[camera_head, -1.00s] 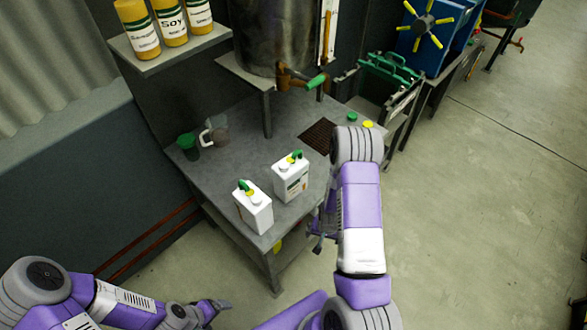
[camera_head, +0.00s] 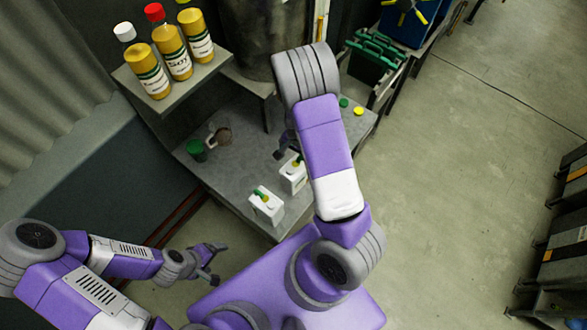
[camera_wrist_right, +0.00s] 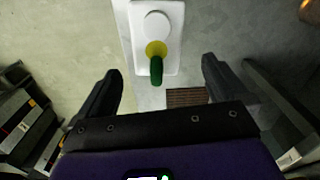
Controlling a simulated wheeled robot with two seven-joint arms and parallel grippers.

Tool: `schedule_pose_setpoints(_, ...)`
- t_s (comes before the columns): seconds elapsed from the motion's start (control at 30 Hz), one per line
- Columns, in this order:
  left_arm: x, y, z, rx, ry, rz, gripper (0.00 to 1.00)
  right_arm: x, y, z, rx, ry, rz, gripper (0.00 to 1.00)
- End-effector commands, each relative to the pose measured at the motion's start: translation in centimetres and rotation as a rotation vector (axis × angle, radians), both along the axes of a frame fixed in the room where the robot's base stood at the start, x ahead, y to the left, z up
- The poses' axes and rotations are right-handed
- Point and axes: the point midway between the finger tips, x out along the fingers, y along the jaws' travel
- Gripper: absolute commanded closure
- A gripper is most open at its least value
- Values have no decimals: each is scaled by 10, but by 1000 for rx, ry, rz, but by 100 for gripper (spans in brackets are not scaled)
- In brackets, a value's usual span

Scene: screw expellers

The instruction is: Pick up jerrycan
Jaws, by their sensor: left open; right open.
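Two white jerrycans with green spouts stand upright on the grey table (camera_head: 240,160): a nearer one (camera_head: 267,208) and a farther one (camera_head: 290,183), partly covered by my right arm. My right gripper (camera_head: 284,148) is just behind the farther jerrycan, mostly hidden by its arm. In the right wrist view, a jerrycan (camera_wrist_right: 145,65) with a yellow collar and green spout is ahead of the open right gripper (camera_wrist_right: 160,68), roughly centred, with nothing held. My left gripper (camera_head: 217,265) is open and empty, left of my base and away from the table.
A green cup (camera_head: 196,150) and a jug (camera_head: 220,136) stand at the table's left. A shelf (camera_head: 205,72) with several sauce bottles is above. A metal vessel (camera_head: 250,45) stands behind. Open floor lies to the right.

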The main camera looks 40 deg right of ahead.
Motion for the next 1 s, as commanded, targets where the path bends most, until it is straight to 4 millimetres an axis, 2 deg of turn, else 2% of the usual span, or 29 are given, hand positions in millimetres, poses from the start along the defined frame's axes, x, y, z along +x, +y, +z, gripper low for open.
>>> schedule_pose_setpoints(0.4, 0, 0, -10, 0, 1, 0, 13, -5, 1, -58, -1, 2, -2, 0)
schedule_pose_setpoints(0.53, 0, 0, -11, 0, 0, 0, 13, -4, 1, -66, -1, 1, -1, 0)
schedule_pose_setpoints(0.73, 0, 0, -10, 0, 0, 0, 13, -4, 1, -66, -2, -1, -1, 0)
schedule_pose_setpoints(0.77, 0, 0, -10, 0, 0, 0, 13, -4, 1, -66, -2, -1, -1, 2)
schedule_pose_setpoints(1.0, 0, 0, -10, 0, 0, 0, 13, -4, 1, -66, -2, -1, -1, 38)
